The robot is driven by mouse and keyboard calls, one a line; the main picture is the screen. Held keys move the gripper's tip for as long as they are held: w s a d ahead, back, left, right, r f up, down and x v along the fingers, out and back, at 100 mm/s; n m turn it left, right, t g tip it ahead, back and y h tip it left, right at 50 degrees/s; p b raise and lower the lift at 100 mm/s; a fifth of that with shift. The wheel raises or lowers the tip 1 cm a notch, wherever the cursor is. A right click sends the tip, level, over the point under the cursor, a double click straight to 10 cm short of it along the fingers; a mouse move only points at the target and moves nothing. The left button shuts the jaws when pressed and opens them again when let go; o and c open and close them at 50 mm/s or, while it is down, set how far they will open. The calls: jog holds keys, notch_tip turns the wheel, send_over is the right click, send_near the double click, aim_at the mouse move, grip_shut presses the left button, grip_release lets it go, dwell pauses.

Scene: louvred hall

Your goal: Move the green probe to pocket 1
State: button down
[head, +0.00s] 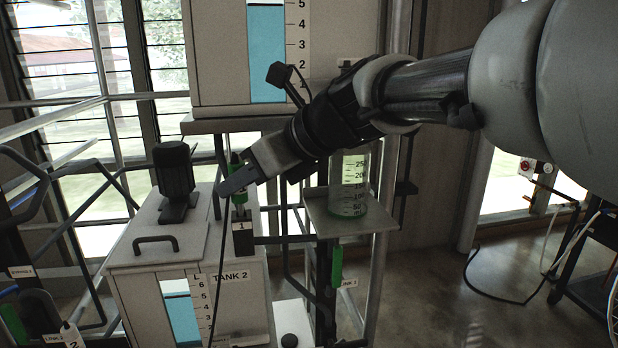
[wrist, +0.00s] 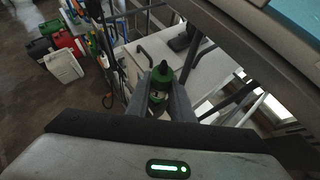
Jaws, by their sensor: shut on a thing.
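My gripper (head: 240,181) is shut on the green probe (head: 240,196), above the right side of the TANK 2 lid. The probe hangs about upright, its green top showing above the fingers. In the wrist view the probe (wrist: 161,74) sits between both fingers (wrist: 160,100). Pocket 1 (head: 242,240) is a dark block with a white "1" label at the edge of TANK 2. The probe's thin lower end is directly over the pocket's top; I cannot tell whether it has entered. The pocket's opening is not clear in the wrist view.
TANK 2 (head: 130,262) has a handle and a dark motor-like unit (head: 175,178) on its lid. A larger tank (head: 220,50) stands above. A graduated beaker (head: 348,190) stands on a shelf to the right. Another green piece (head: 337,266) hangs below it. Dark tubes run at left.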

jog(key=c, duration=1.5)
grip_release()
jog(key=r+p, duration=0.1)
jog(key=r, duration=0.1)
jog(key=s+d+r+p, duration=0.1)
jog(key=r+p, duration=0.1)
jog(key=d+r+p, duration=0.1)
jog(key=p, duration=0.1)
jog(key=shift+s+d+r, duration=0.15)
jog(key=shift+d+r, duration=0.05)
jog(key=shift+r, duration=0.2)
jog(key=shift+s+d+r+p, duration=0.15)
jog(key=shift+d+r+p, duration=0.1)
jog(key=shift+p, duration=0.2)
